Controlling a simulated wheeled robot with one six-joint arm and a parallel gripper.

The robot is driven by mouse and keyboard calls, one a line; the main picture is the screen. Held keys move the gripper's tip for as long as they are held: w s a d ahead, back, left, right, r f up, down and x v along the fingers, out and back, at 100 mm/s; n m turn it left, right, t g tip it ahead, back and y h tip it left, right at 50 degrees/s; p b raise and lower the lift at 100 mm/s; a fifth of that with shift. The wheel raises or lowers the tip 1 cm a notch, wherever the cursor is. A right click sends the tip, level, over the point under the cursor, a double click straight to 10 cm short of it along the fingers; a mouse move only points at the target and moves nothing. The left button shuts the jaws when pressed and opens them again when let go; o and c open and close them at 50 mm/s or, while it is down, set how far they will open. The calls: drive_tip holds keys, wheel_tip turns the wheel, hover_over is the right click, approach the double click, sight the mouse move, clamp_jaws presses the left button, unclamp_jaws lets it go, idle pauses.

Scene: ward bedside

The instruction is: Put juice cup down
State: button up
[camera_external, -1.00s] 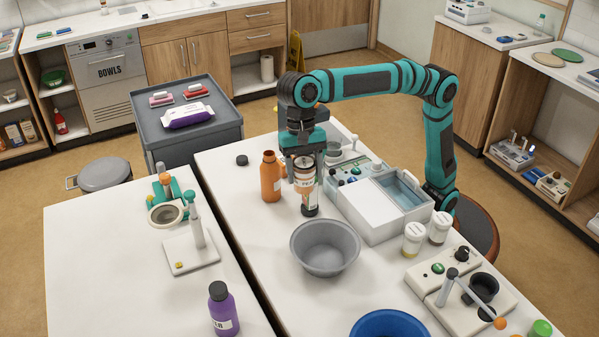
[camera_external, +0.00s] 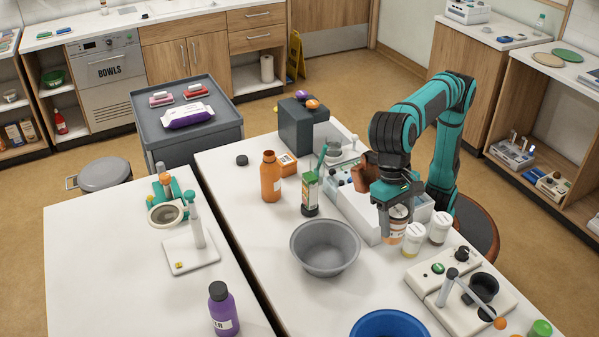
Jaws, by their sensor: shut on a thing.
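My gripper (camera_external: 396,222) is shut on the juice cup (camera_external: 395,230), a small cup with orange-brown sides and a pale label. The arm reaches down to it over the right part of the white table. The cup looks upright, and the fingers hide its upper part. It is just left of two white-lidded cups (camera_external: 413,241) (camera_external: 439,229). Whether its base touches the table or hangs slightly above it, I cannot tell.
A grey bowl (camera_external: 325,249) stands left of the held cup. A white box-like unit (camera_external: 362,205) is close behind it. A control panel (camera_external: 428,281) lies in front to the right.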

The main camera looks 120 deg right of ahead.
wheel_tip(320, 180, down, 21)
drive_tip(key=shift+d+r, duration=0.1)
idle(0.7)
drive_tip(key=shift+f, duration=0.2)
drive_tip(key=o, duration=1.1)
drive_tip(key=v, duration=1.2)
drive_tip(key=shift+r, duration=0.2)
